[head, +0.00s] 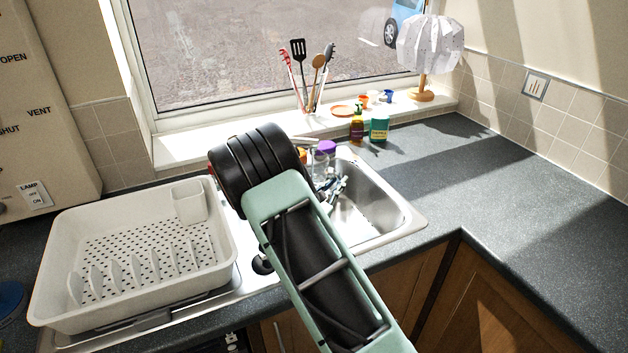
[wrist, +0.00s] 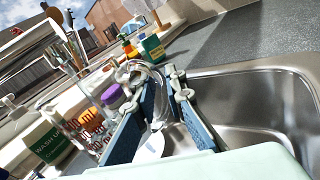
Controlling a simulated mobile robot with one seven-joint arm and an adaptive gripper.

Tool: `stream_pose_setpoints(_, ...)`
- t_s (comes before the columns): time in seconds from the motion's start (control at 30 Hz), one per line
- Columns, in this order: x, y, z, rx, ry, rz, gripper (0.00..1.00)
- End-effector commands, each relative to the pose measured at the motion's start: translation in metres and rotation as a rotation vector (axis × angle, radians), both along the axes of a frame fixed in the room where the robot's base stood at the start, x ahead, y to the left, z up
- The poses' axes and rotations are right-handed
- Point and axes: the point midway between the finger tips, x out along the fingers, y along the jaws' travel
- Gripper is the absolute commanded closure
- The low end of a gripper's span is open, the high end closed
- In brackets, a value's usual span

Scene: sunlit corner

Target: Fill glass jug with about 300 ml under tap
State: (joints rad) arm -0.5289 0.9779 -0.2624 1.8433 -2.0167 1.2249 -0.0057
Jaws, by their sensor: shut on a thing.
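The clear glass jug (head: 320,168) is at the left end of the sink in the head view, partly behind my arm. In the wrist view the jug (wrist: 86,134) has red measuring marks on its side. My gripper (head: 338,188) has its blue-grey fingers closed around the jug's handle; in the wrist view the fingers (wrist: 172,108) stand either side of it. I cannot tell whether there is water in the jug. A pale metal bar, seemingly the tap (head: 306,141), shows just behind the jug, mostly hidden by my arm.
The steel sink (head: 385,222) is open to the right of the jug. A white dish rack (head: 222,262) stands left. The right worktop (head: 500,200) is clear.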

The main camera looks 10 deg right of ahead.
Motion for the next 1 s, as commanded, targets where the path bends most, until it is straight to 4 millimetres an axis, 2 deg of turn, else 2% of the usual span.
stream_pose_setpoints(0.37,-0.002,-0.003,0.003,-0.001,-0.006,-0.002,1.00)
stream_pose_setpoints(0.73,-0.047,-0.050,0.002,-0.001,-0.005,-0.002,1.00)
stream_pose_setpoints(1.0,-0.055,-0.057,0.003,0.000,-0.006,0.000,1.00)
